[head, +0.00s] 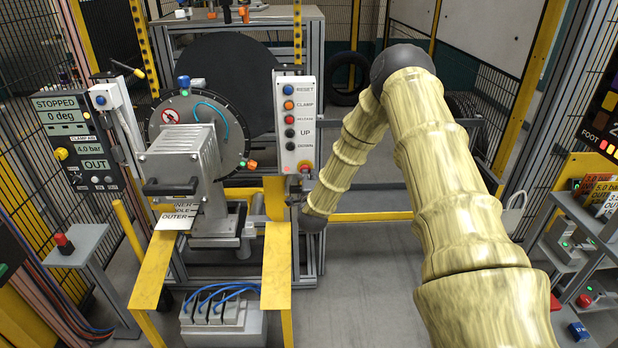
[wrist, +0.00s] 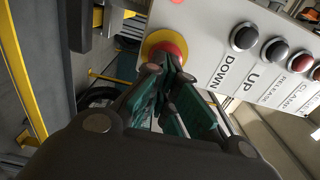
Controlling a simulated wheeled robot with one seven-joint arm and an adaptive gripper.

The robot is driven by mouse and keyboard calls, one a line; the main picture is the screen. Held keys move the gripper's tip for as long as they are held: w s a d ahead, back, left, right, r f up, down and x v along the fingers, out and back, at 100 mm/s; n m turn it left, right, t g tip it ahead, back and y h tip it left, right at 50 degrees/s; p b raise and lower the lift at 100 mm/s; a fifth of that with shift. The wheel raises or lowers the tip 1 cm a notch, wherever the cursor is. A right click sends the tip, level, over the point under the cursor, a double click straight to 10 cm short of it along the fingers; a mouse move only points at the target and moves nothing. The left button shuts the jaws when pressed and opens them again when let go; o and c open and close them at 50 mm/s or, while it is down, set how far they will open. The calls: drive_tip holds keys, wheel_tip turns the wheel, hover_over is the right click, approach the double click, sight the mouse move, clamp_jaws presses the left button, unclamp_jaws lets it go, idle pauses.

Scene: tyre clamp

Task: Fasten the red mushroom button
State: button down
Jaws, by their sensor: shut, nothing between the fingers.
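The red mushroom button (wrist: 166,50), with a yellow ring around it, sits at the end of the white control panel (wrist: 215,42) beside the black DOWN button. In the head view the button's yellow and red edge (head: 306,165) shows at the panel's lower right, partly hidden by my gripper. My gripper (wrist: 165,75) is shut and empty. Its fingertips are right at the red cap and overlap its lower part in the wrist view. I cannot tell whether they touch it. In the head view my gripper (head: 299,189) is small and dark, just below the panel.
The panel (head: 296,120) has several more buttons in a column above the red one. The tyre machine (head: 188,165) stands close left. Yellow rails (head: 277,265) lie below. Another red button stands on a left pedestal (head: 64,243). The floor right of the panel is clear.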

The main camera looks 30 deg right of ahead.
drive_tip(key=b+v, duration=0.2)
drive_tip(key=v, duration=1.2)
drive_tip(key=s+a+f+n+g+y+p, duration=0.3)
drive_tip(key=s+a+f+n+g+y, duration=0.4)
drive_tip(key=s+a+f+n, duration=0.9)
drive_tip(key=s+a+f+n+g, duration=0.2)
drive_tip(key=s+f, duration=0.1)
drive_tip(key=s, duration=0.6)
drive_tip(key=s+a+f+n+g+y+p, duration=0.1)
drive_tip(key=s+a+f+n+g, duration=0.2)
drive_tip(key=s, duration=0.6)
drive_tip(key=s+a+f+n+g+y, duration=0.1)
drive_tip(key=s+a+f+n+g, duration=0.1)
drive_tip(key=s, duration=0.8)
drive_tip(key=shift+a+f+n+g, duration=0.2)
drive_tip(key=shift+f+n+g, duration=0.1)
drive_tip(key=shift+f+g, duration=0.45)
